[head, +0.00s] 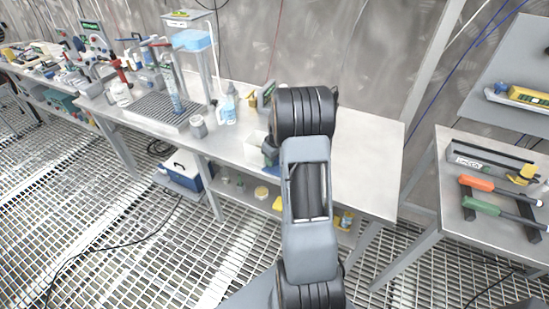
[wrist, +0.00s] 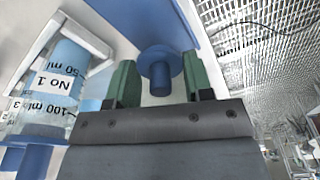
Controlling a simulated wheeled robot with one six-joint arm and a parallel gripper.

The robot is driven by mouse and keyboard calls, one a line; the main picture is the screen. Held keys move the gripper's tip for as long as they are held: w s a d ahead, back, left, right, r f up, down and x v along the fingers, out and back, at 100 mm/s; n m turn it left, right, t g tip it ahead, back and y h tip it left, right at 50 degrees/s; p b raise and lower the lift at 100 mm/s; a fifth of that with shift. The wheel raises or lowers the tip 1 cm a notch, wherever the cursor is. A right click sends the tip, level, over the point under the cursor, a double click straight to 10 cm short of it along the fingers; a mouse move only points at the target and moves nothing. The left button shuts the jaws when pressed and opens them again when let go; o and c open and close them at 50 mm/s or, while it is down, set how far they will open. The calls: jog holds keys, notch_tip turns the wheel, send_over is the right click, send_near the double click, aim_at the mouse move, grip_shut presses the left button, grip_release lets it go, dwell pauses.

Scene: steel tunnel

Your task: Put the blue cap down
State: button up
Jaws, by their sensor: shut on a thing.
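The blue cap (wrist: 160,72) shows in the wrist view as a round flange with a short stem. It sits between the two green fingers of my gripper (wrist: 159,60), which are shut on it. A blue bar or panel with a pale surface beside it (wrist: 140,22) lies just beyond the cap; I cannot tell whether the cap touches it.
A clear vessel marked No 1 with light blue liquid (wrist: 48,88) stands close on the left in the wrist view. The bench (head: 365,165) is bare right of my arm. Bottles (head: 228,108), a jar (head: 198,126) and a drain tray (head: 155,112) stand to the left.

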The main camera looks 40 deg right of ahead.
jog(key=shift+f+b, duration=0.35)
jog(key=shift+f, duration=0.1)
jog(key=o, duration=1)
jog(key=shift+c, duration=0.2)
notch_tip(320, 180, up, 13)
jog(key=s, duration=0.2)
jog(key=s+a+r, duration=0.2)
jog(key=a+r, duration=0.1)
jog(key=a, duration=0.3)
jog(key=s+a+r, duration=0.2)
jog(key=a, duration=0.4)
jog(key=s+a+m+t, duration=0.1)
jog(key=s+a, duration=1)
jog(key=s, duration=0.1)
jog(key=shift+a+t+p, duration=0.25)
jog(key=shift+t+p, duration=0.15)
jog(key=shift+p, duration=0.05)
